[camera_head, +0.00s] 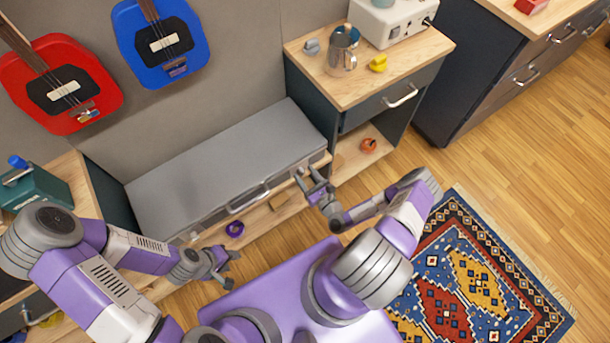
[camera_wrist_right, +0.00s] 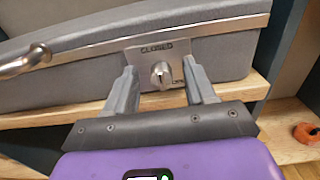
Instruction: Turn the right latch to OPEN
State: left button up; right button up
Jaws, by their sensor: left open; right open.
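The long grey case (camera_head: 220,165) lies on a low wooden shelf, its lid shut and a metal handle (camera_head: 248,198) on its front. In the right wrist view, the right latch (camera_wrist_right: 160,75) is a metal knob on a plate that reads CLOSED above it; lettering at its lower right is partly hidden. My right gripper (camera_wrist_right: 160,85) is open, with one finger on each side of the knob, apart from it as far as I can tell. In the head view, my right gripper (camera_head: 312,187) is at the case's right front. My left gripper (camera_head: 222,268) is open and empty, in front of the shelf.
A cabinet (camera_head: 340,70) stands right of the case, with a mug, small objects and a white device on top. An orange object (camera_head: 368,145) sits in its lower shelf. A purple ring (camera_head: 235,229) lies near the case. A patterned rug (camera_head: 470,280) covers the floor at right.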

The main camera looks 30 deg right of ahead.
jog(key=shift+w, duration=0.35)
grip_shut()
